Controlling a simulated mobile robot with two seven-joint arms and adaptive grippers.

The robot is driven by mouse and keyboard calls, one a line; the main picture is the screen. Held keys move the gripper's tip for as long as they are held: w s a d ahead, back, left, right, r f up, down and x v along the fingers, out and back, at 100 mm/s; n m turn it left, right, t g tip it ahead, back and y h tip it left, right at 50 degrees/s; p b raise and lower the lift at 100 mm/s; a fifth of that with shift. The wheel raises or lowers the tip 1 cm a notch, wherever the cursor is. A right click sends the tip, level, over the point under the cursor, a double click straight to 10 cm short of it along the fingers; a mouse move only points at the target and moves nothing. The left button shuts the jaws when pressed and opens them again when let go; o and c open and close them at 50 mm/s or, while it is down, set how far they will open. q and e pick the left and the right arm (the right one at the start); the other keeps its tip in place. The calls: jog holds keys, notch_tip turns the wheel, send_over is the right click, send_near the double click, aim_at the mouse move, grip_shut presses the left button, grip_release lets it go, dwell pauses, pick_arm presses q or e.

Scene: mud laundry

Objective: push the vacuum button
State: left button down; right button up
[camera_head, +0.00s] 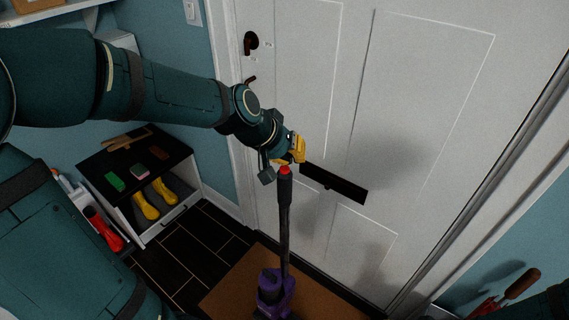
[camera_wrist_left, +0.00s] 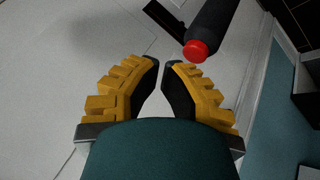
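The upright stick vacuum (camera_head: 284,230) has a dark handle and a purple body. It stands on a brown mat in front of the white door. A red button (camera_head: 285,170) caps its handle top. In the left wrist view the red button (camera_wrist_left: 196,51) shows just beyond and to the right of the fingertips, with the handle (camera_wrist_left: 211,22) behind it. My left gripper (camera_head: 300,149) is close above the button. Its yellow fingers (camera_wrist_left: 161,64) have their tips almost together, with nothing between them. Whether it touches the button is unclear, but the wrist view shows a gap. My right gripper is out of view.
The white door (camera_head: 430,90) with a black mail slot (camera_head: 335,184) is close behind the vacuum. A black-topped cabinet (camera_head: 110,160) with yellow boots (camera_head: 147,205) stands at left. A brown-handled tool (camera_head: 522,283) is at lower right. Dark floor tiles (camera_head: 195,250) are clear left of the mat (camera_head: 232,290).

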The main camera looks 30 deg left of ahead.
pick_arm(q)
jog(key=shift+r, duration=0.35)
notch_tip(320, 180, up, 6)
jog(key=p, duration=0.5)
dwell(0.6)
